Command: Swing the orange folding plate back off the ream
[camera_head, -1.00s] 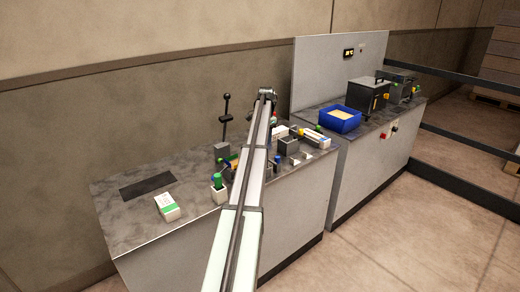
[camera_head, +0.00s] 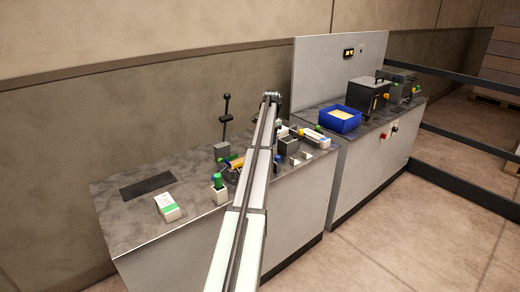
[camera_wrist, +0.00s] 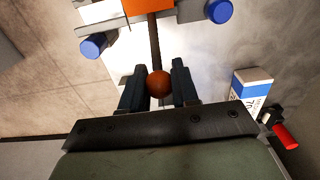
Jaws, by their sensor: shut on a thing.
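In the wrist view, my gripper (camera_wrist: 159,88) is shut on a round reddish-brown knob (camera_wrist: 159,83), which sits between its two dark fingers. A thin dark rod runs from the knob to the orange plate (camera_wrist: 148,6), cut off at the top edge of the picture. Pale grey parts with two blue knobs (camera_wrist: 93,45) flank the plate. I cannot make out the ream beneath it. In the head view, my arm hides the gripper; an orange piece (camera_head: 237,164) shows just left of the arm.
A blue-and-white carton (camera_wrist: 252,88) and a red handle (camera_wrist: 285,136) are right of the fingers. In the head view, a white-and-green pack (camera_head: 168,207) lies on the bench, left of a green-topped block (camera_head: 218,190). A black lever (camera_head: 225,118) stands behind. A blue bin (camera_head: 338,119) is to the right.

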